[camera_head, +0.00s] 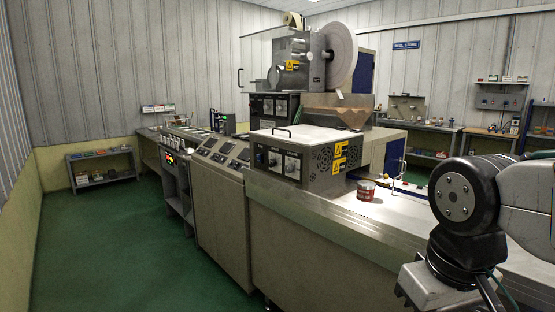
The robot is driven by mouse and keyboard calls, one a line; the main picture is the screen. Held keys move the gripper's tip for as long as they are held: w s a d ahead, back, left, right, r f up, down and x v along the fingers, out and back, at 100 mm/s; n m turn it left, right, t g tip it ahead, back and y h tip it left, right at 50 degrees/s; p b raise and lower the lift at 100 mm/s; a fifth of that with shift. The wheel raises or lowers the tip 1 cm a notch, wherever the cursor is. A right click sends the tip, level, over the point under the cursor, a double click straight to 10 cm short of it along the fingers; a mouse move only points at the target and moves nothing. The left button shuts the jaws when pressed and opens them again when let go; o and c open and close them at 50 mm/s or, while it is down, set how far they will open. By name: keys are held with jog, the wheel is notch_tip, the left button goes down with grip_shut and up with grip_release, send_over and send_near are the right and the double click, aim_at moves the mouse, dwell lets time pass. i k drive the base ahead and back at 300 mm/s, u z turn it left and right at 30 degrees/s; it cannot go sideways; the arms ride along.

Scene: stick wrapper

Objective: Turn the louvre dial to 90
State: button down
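No dial in view can be read as the louvre dial; labels and marks are too small. A low metal control box (310,140) on the machine has small dials (283,163) on its front face. A higher box behind it has more dials (273,106) on its front. The setting of each dial cannot be told. My arm shows at the lower right, apart from both boxes. My gripper's fingers are not visible in this view.
A big white reel (340,57) stands above. Sloped control panels (222,150) line the left part. Green floor (120,245) is clear at left.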

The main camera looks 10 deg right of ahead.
aim_at(289, 168)
jog(key=u, duration=0.35)
jog(key=i, duration=1.15)
jog(key=z, duration=0.55)
